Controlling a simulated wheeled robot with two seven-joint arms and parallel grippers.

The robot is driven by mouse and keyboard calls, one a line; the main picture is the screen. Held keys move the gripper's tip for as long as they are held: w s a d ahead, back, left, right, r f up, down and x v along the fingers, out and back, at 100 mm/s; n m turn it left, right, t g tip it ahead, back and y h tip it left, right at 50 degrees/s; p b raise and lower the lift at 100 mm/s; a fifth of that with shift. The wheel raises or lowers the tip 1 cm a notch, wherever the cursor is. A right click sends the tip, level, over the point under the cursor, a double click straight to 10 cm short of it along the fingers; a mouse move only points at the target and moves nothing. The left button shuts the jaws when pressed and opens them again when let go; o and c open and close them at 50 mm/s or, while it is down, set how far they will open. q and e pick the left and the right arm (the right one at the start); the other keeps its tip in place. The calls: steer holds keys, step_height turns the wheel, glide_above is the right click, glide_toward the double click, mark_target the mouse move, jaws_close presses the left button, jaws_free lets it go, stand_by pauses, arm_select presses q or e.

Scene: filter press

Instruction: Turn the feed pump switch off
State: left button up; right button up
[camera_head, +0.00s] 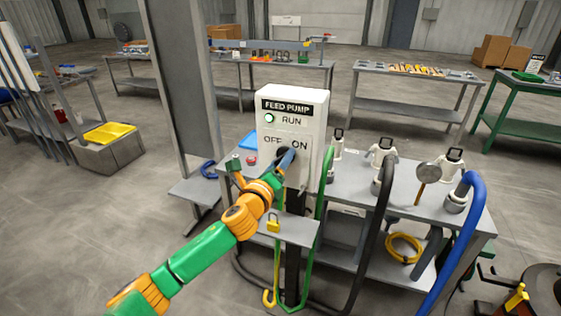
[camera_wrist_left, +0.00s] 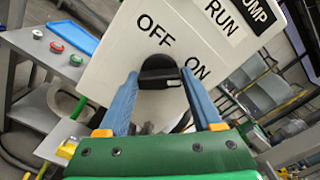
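The feed pump box (camera_head: 312,120) is a white upright panel with a FEED PUMP label, a lit green RUN lamp (camera_head: 269,118) and OFF and ON markings. Its black rotary switch (camera_wrist_left: 160,72) sits below the markings, and its handle seems to point toward ON. My left gripper (camera_head: 287,157) is at the switch. In the left wrist view, its blue fingers (camera_wrist_left: 160,78) are apart, one at each end of the handle; whether they touch it is unclear. In the head view, the gripper partly hides the switch. My right gripper is not in view.
A small shelf below the box holds a yellow padlock (camera_head: 273,222). Green and black hoses hang close by. A grey bench (camera_head: 350,182) with hose fittings and a mallet (camera_head: 425,177) stands to the right. A grey post (camera_head: 183,80) rises at the left. The front left floor is clear.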

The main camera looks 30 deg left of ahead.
arm_select(q)
steer(key=c, duration=0.8)
steer(key=shift+n, duration=0.3)
steer(key=shift+f+n+p, duration=0.15)
steer(key=shift+n+p, duration=2)
steer(key=shift+n, duration=6.45)
steer(key=shift+f, duration=0.1)
steer(key=o, duration=1.4)
steer(key=shift+a, duration=0.1)
